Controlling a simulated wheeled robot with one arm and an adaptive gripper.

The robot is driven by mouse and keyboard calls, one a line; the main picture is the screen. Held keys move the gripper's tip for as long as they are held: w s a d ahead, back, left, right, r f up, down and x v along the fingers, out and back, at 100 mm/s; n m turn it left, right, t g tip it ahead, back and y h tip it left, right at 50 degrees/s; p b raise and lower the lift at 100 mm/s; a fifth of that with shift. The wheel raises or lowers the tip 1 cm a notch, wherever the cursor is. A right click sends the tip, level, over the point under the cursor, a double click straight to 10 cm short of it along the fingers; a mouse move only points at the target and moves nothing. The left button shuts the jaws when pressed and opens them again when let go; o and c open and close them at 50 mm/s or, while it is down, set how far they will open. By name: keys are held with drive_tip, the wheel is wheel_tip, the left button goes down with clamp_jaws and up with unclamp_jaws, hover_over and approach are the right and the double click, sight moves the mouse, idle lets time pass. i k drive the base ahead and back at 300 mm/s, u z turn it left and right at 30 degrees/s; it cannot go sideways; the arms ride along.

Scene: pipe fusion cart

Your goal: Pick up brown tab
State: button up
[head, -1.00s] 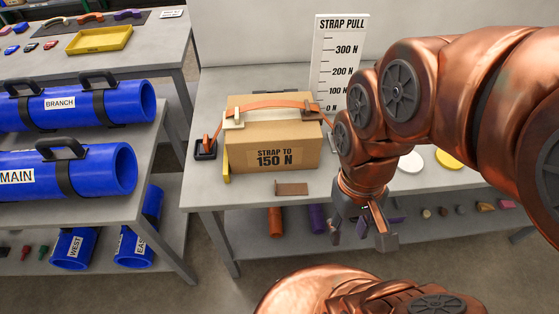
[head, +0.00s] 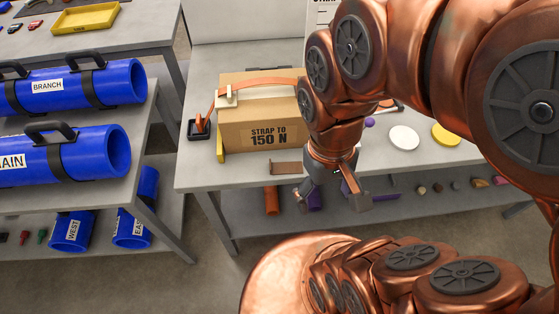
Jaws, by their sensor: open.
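The brown tab (head: 287,168) is a small flat bent piece on the front edge of the grey table, just in front of the cardboard box. My gripper (head: 331,202) is in the head view, to the right of the tab and lower in the picture, near the table's front edge. Its fingers are apart, with nothing between them. It does not touch the tab in this view. The tab's right end lies close to the gripper's left side in the picture; how far apart they are in depth, I cannot tell.
The cardboard box (head: 245,132) marked "STRAP TO 150 N" stands behind the tab, with an orange strap (head: 268,83) over it. White (head: 404,138) and yellow (head: 445,135) discs lie to the right. Blue pipes (head: 90,150) lie on the left cart. A lower shelf holds small pieces.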

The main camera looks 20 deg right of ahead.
sight(278, 169)
drive_tip(key=z, duration=2.15)
drive_tip(key=k, duration=1.6)
drive_tip(key=u, duration=2.3)
